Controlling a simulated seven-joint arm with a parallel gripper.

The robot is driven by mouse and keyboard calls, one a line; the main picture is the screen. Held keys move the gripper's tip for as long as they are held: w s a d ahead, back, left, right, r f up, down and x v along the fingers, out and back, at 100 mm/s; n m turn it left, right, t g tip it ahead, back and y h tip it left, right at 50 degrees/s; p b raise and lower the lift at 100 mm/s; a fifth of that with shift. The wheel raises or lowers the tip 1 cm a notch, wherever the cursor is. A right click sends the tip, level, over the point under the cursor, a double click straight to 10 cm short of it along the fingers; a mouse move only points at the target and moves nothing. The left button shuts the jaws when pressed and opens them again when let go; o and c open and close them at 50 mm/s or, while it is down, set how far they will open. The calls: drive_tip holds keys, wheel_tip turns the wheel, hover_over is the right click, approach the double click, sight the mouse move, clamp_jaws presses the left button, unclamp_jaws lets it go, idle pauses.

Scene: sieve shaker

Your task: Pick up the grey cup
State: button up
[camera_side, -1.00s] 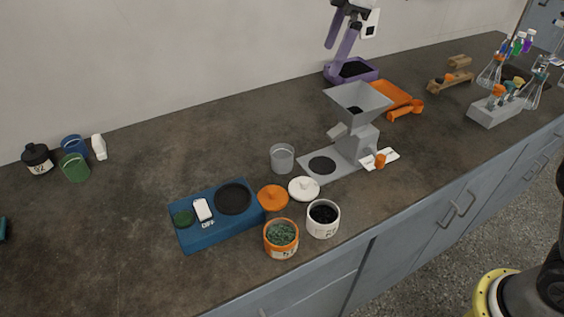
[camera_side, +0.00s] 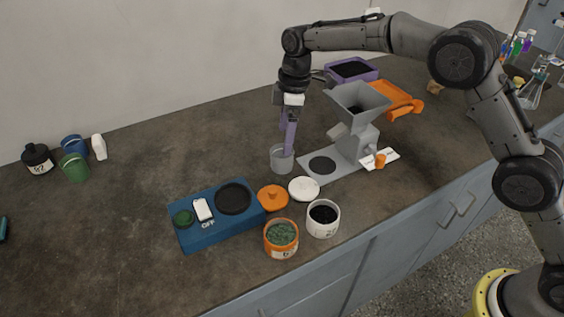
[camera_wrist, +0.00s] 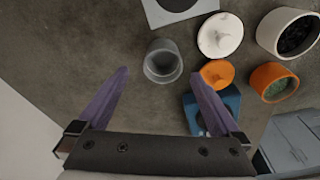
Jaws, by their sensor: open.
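The grey cup (camera_side: 282,160) stands upright on the dark counter, just left of the grey hopper machine's base plate. It looks empty in the wrist view (camera_wrist: 162,62). My gripper (camera_side: 287,150) points down at the cup in the side view, and its purple fingers overlap the cup's rim there. In the wrist view the fingers (camera_wrist: 160,78) are spread wide, with the cup ahead between the lines of the two tips. I see nothing held. Contact with the cup cannot be told.
The hopper machine (camera_side: 360,135) stands close right of the cup. A white lid (camera_side: 304,189), an orange lid (camera_side: 272,198) and a blue scale (camera_side: 215,226) lie in front. An orange jar (camera_side: 281,246) and a white jar (camera_side: 322,230) stand nearer the edge. The counter left of the cup is clear.

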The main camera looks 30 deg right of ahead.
sight(281, 164)
drive_tip(key=shift+a+f, duration=0.2)
drive_tip(key=shift+f, duration=0.75)
drive_tip(key=shift+a+f, duration=0.15)
drive_tip(key=shift+f, duration=0.8)
drive_tip(key=shift+a+f, duration=0.2)
drive_tip(key=shift+f, duration=0.75)
drive_tip(key=shift+c, duration=0.3)
drive_tip(key=c, duration=1.4)
drive_tip(key=shift+o, duration=0.2)
drive_tip(key=shift+r, duration=0.1)
